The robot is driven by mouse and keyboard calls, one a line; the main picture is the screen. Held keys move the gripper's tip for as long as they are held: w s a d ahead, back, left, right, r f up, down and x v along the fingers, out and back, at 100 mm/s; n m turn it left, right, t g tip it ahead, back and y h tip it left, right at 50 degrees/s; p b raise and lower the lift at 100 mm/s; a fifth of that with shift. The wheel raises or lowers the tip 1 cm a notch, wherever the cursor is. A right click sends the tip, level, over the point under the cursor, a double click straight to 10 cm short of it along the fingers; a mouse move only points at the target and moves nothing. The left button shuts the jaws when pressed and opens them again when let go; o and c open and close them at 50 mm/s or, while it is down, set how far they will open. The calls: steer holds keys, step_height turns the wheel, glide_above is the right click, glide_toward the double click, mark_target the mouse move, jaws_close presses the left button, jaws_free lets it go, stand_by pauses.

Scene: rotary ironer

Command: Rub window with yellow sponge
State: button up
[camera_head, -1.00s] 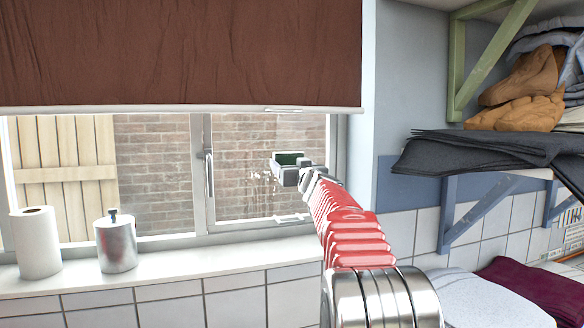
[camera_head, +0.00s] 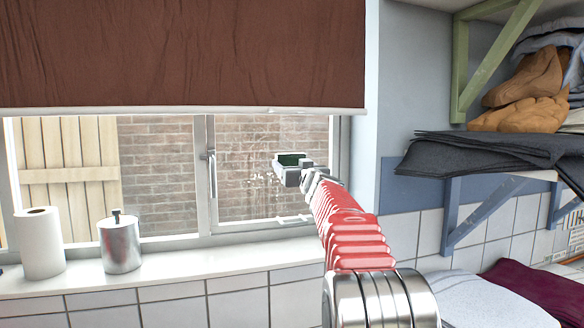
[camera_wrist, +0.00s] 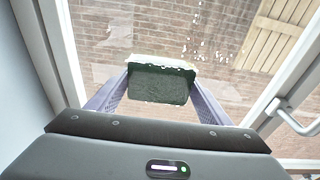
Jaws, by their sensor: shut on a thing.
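The window's right pane (camera_head: 262,200) shows pale streaks and spots. Brick shows through the glass. My gripper (camera_wrist: 160,84) is shut on a sponge (camera_wrist: 158,86), one finger at each side. The sponge's near face is dark green, with a pale strip and white foam-like bits along its far edge; its far face is hidden. In the head view the gripper holds the sponge (camera_head: 291,159) in front of the right pane. It is at or very near the glass; contact cannot be told. White specks (camera_wrist: 203,47) lie on the glass beside it.
A brown blind (camera_head: 180,55) covers the window's top. A paper roll (camera_head: 41,243) and a metal canister (camera_head: 120,243) stand on the sill at left. The window handle (camera_head: 212,172) sticks out left of the pane. A shelf with dark cloth (camera_head: 470,155) juts out at right.

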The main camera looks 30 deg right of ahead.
steer(key=shift+x, duration=0.85)
stand_by(0.3)
steer(key=shift+d+f, duration=0.1)
steer(key=shift+d, duration=0.1)
steer(key=shift+s+d, duration=0.3)
steer(key=shift+d, duration=0.55)
steer(key=shift+s+d, duration=0.3)
steer(key=shift+d, duration=0.6)
steer(key=shift+s+d+f, duration=0.1)
steer(key=shift+s+d, duration=0.1)
steer(key=shift+d, duration=0.8)
steer(key=shift+s+d, duration=0.2)
steer(key=shift+d, duration=0.85)
steer(key=shift+a, duration=0.1)
steer(key=shift+w+a, duration=0.2)
steer(key=shift+a, duration=0.5)
steer(key=shift+w+a, duration=0.2)
steer(key=shift+a, duration=0.5)
steer(key=shift+w+a, duration=0.2)
steer(key=shift+a, duration=0.45)
